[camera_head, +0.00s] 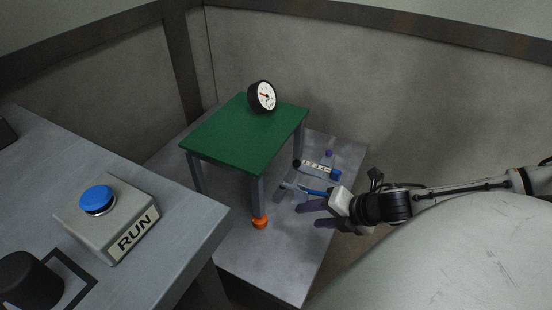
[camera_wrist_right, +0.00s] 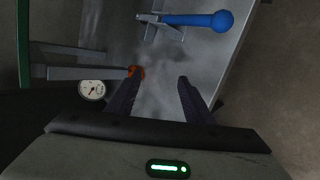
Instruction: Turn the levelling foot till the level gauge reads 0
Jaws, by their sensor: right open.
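The levelling foot (camera_head: 260,222) is an orange knob at the bottom of the near leg of a small green-topped frame (camera_head: 235,133). The level gauge (camera_head: 262,97) is a round white dial in a black case on the frame's top; its exact reading is too small to tell. My right gripper (camera_head: 312,214) is open and empty, a little right of the foot. In the right wrist view the orange foot (camera_wrist_right: 136,72) shows close by the tip of the left-hand finger; I cannot tell whether they touch. My left gripper is not in view.
A blue-handled clamp (camera_head: 315,192) lies on the grey platform (camera_head: 275,268) just behind my right gripper, with a numbered strip (camera_head: 317,167) beyond. A grey bench at left bears a RUN box (camera_head: 108,230) with a blue button and a black knob (camera_head: 28,280). The platform's front is clear.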

